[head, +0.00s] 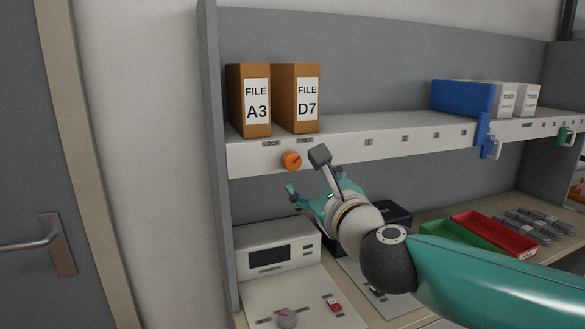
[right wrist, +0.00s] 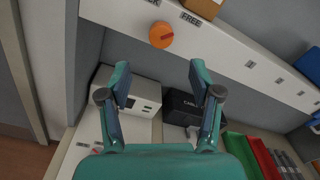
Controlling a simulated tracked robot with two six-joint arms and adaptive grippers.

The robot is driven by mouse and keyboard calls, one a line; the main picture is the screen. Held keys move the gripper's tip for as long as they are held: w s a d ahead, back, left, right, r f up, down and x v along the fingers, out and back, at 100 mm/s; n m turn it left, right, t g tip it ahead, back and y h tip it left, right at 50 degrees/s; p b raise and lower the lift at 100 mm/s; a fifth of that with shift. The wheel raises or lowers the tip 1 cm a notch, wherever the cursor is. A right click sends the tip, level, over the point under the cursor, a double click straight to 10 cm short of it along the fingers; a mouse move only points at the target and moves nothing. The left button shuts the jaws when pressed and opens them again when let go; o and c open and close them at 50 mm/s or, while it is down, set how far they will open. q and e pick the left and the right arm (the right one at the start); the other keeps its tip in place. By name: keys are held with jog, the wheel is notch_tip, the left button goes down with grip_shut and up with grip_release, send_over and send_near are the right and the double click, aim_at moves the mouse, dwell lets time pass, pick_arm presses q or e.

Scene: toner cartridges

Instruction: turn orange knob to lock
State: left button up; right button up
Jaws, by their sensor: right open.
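The orange knob (head: 291,160) sits on the white front edge of the shelf, below and between the LOCK label (head: 271,143) and the FREE label (head: 305,140). Which label it points to is too small to tell. My right gripper (head: 301,197) is below the knob in the head view, empty and apart from it. In the right wrist view my right gripper (right wrist: 160,76) has its two teal fingers spread wide. The knob (right wrist: 161,35) shows there beyond the fingertips, roughly centred between them. My left gripper is not in view.
The shelf (head: 350,141) carries two brown file boxes (head: 296,98) above the knob and a blue box (head: 463,97) farther right. Below stand a white device (head: 277,252), a black box (right wrist: 182,105), and green (head: 449,236) and red (head: 495,234) trays. Space before the knob is clear.

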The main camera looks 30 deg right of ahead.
aim_at(293, 164)
jog(key=x, duration=0.9)
jog(key=shift+w+d, duration=0.15)
jog(key=shift+w, duration=0.15)
jog(key=c, duration=1.1)
jog(key=shift+c, duration=0.2)
